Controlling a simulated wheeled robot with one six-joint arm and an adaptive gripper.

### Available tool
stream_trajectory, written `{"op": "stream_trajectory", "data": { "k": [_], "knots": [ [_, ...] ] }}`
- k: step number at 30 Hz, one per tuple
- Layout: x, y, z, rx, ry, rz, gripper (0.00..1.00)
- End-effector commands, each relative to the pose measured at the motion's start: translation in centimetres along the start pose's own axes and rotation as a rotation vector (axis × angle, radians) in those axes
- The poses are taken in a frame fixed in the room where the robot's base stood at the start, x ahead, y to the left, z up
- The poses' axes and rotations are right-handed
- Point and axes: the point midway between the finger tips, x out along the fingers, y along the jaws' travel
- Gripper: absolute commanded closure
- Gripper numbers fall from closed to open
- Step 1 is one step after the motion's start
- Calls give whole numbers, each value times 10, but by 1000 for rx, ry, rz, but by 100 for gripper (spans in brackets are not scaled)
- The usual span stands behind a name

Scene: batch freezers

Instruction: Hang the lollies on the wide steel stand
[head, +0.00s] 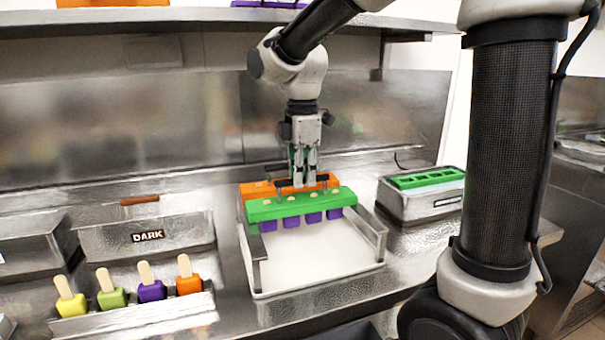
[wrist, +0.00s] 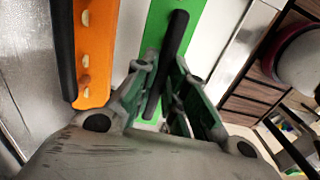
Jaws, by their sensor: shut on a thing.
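My gripper (head: 304,176) is shut on the black handle (wrist: 174,50) of a green lolly holder (head: 300,206). Several purple lollies (head: 313,217) hang below the green holder, with stick ends showing on its top. The holder lies level across the wide steel stand (head: 376,232), near the side rails; I cannot tell whether it touches them. An orange holder (head: 258,189) sits just behind it at the back of the stand. In the wrist view the orange holder (wrist: 95,50) is left of the green one, with a gap between them.
A white tray (head: 318,265) lies under the stand, its front part clear. A steel box with a green mould (head: 428,178) stands right. At left are a bin marked DARK (head: 150,238) and a steel rack (head: 140,318) with several lollies standing stick up. A shelf (head: 200,14) runs above.

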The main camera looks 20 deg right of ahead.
Motion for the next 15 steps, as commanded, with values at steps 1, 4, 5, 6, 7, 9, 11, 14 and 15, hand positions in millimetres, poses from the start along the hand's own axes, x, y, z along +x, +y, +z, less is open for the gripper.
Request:
{"op": "stream_trajectory", "data": {
  "k": [1,4,5,6,7,9,11,14,15],
  "knots": [
    [0,0,0,0,0,1,100],
    [0,0,0,0,0,1,100],
    [0,0,0,0,0,1,100],
    [0,0,0,0,0,1,100],
    [0,0,0,0,0,1,100],
    [0,0,0,0,0,1,100],
    [0,0,0,0,0,1,79],
    [0,0,0,0,0,1,61],
    [0,0,0,0,0,1,61]
  ]
}}
